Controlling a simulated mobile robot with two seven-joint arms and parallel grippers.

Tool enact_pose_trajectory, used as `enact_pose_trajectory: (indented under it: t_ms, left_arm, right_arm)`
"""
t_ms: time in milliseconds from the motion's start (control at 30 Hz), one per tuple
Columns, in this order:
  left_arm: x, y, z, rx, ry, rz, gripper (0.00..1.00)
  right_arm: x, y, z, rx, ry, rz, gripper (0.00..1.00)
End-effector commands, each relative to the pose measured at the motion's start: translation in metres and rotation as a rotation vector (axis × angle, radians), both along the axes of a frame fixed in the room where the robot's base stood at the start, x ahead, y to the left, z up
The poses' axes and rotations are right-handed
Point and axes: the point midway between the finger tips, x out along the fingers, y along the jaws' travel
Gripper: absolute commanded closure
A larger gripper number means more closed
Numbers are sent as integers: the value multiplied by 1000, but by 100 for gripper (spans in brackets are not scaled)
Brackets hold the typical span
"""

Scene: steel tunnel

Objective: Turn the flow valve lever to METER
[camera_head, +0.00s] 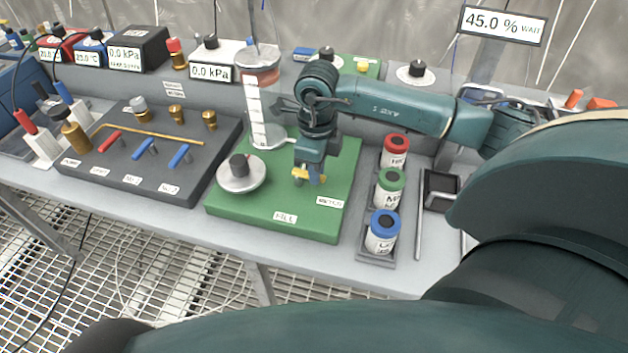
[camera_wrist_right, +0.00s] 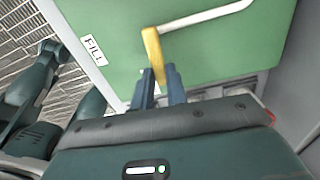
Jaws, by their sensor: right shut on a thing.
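The green valve panel (camera_head: 262,212) lies on the bench with a FILL label (camera_head: 285,217) at its front edge and a second small label (camera_head: 330,202) to the right, too small to read surely. My right gripper (camera_head: 309,180) points down over the panel's right half and is shut on the yellow lever (camera_head: 299,174), partly hiding it. In the right wrist view the yellow lever (camera_wrist_right: 153,48) stands between the blue fingertips (camera_wrist_right: 159,85), near the end of a white pipe (camera_wrist_right: 205,17). The FILL label (camera_wrist_right: 93,50) is left of it. My left gripper is not in view.
A glass cylinder (camera_head: 262,100) and a round pan with a black knob (camera_head: 241,173) stand left of my right gripper. Red, green and blue-capped jars (camera_head: 389,188) stand close on its right. A grey valve board (camera_head: 150,150) is further left. A display reads 45.0 % (camera_head: 503,24).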

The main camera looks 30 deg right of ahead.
Motion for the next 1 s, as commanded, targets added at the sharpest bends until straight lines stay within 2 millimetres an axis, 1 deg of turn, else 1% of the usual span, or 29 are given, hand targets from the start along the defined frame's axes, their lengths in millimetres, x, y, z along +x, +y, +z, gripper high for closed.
enact_pose_trajectory:
  t_ms: [33,133,433,467,700,1000]
  left_arm:
    - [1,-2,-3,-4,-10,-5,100]
    - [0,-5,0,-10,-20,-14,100]
    - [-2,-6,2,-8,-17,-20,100]
    - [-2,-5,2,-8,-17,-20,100]
    - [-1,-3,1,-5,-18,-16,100]
    - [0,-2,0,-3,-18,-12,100]
  right_arm:
    - [2,-2,-3,-1,-6,32,100]
    - [3,-2,-1,2,-4,77,100]
    - [3,-2,1,1,-3,86,100]
    - [3,-2,1,1,-3,86,84]
    - [2,-2,1,0,-2,84,64]
    - [3,-2,3,0,-2,84,64]
